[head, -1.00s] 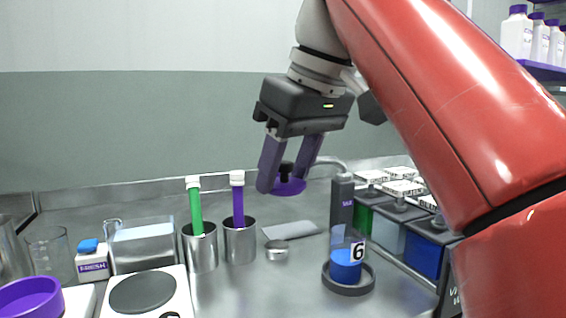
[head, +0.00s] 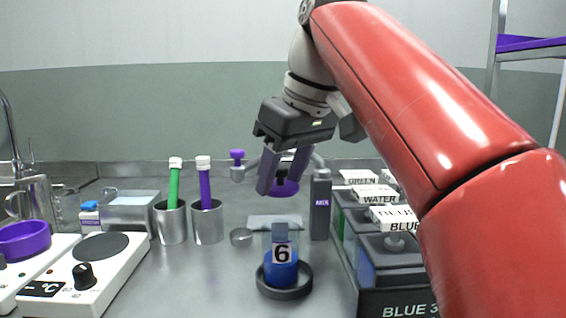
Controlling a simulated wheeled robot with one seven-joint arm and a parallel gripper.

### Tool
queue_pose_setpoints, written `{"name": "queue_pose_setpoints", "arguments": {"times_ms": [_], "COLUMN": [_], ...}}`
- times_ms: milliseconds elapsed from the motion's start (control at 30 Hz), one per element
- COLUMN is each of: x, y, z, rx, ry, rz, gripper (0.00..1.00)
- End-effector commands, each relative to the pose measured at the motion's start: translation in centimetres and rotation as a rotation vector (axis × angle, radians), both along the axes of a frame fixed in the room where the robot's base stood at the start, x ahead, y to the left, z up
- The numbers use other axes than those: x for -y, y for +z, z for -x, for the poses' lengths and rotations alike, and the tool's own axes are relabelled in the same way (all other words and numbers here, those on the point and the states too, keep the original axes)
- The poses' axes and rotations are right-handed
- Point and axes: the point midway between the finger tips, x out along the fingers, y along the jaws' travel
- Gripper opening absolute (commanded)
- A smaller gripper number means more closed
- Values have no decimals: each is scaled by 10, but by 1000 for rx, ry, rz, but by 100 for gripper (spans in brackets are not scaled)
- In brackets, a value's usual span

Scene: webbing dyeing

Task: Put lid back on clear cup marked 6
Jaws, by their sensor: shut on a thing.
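The clear cup marked 6 (head: 281,266) stands upright in a dark ring base (head: 286,292) on the steel bench, with blue liquid in its lower part. Its top looks open. My gripper (head: 284,180) is above and behind the cup in the picture, fingers pointing down. It is shut on a purple lid (head: 286,188) with a dark knob, held in the air apart from the cup. The fingers partly hide the knob.
A dark box bottle (head: 320,205) stands behind right of the cup. A rack of labelled dye tanks (head: 385,290) is at right. Two steel beakers (head: 171,224) with green and purple sticks, a small steel piece (head: 241,237) and a hot plate (head: 85,275) are at left.

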Motion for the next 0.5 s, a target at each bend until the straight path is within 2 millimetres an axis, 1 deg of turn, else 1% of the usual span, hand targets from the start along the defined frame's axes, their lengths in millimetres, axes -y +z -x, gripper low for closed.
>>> {"name": "queue_pose_setpoints", "arguments": {"times_ms": [200, 400, 500], "x": [0, 0, 0], "y": [-26, -43, -48], "z": [1, 1, 1], "rx": [0, 1, 1], "ry": [-1, -1, -1], "rz": [0, 0, 0], "gripper": [27, 27, 27]}}
